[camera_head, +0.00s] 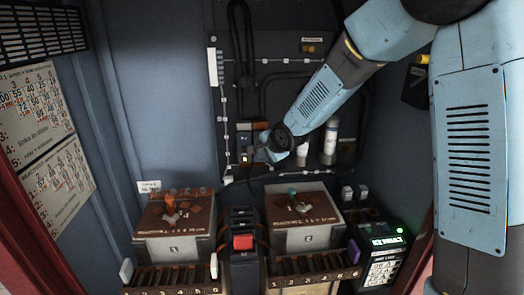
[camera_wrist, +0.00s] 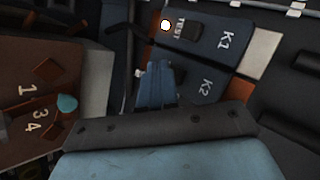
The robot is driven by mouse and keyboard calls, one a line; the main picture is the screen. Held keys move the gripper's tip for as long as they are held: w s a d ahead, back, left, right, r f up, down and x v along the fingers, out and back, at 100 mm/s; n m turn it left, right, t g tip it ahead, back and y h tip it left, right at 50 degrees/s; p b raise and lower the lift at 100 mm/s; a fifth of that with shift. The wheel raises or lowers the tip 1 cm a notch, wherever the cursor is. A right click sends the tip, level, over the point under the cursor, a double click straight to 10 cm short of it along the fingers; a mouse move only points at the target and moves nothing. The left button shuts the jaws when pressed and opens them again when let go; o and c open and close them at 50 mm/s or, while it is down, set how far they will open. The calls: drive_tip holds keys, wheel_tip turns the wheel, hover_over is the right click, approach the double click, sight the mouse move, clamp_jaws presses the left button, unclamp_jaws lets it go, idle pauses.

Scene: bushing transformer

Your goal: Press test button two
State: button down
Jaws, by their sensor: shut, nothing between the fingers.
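Two dark relay units sit side by side on the back panel. The one marked K1 (camera_wrist: 224,42) has a TEST label and a bright white lamp (camera_wrist: 166,25). The one marked K2 (camera_wrist: 206,88) lies just below it in the wrist view. My gripper (camera_wrist: 157,72) is shut and empty, its blue fingertips over the left end of K2. That end, where K1 has its TEST label, is hidden on K2, so I cannot see its test button or tell whether the fingers touch it. In the head view my gripper (camera_head: 262,152) is at the relay units (camera_head: 244,137).
Two boxes with brown tops, the left box (camera_head: 173,240) and the right box (camera_head: 304,232), stand below. A red switch (camera_head: 243,242) is between them. White cylinders (camera_head: 330,142) and cables are on the panel close to my arm.

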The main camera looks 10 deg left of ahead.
drive_tip(key=shift+s, duration=0.1)
drive_tip(key=shift+s+d, duration=0.2)
drive_tip(key=shift+s, duration=0.6)
drive_tip(key=shift+s+d, duration=0.25)
drive_tip(key=shift+s, duration=0.6)
drive_tip(key=shift+s+d, duration=0.2)
drive_tip(key=shift+s, duration=0.6)
drive_tip(key=s+d+r+n+h, duration=0.1)
drive_tip(key=s+d+r+h, duration=0.2)
drive_tip(key=d, duration=0.4)
drive_tip(key=s+d+r+n, duration=0.1)
drive_tip(key=s+d+r, duration=0.2)
drive_tip(key=d+r, duration=0.3)
drive_tip(key=s+d+r+n+h, duration=0.2)
drive_tip(key=s+d+r, duration=0.1)
drive_tip(key=d, duration=0.5)
drive_tip(key=s+d+r+n+g, duration=0.1)
drive_tip(key=s+d+n, duration=0.1)
drive_tip(key=s+d, duration=0.4)
drive_tip(key=s+d+r+n+g+h, duration=0.1)
drive_tip(key=s+d, duration=0.5)
drive_tip(key=s, duration=0.7)
drive_tip(key=shift+r+n, duration=0.5)
drive_tip(key=shift+r, duration=0.25)
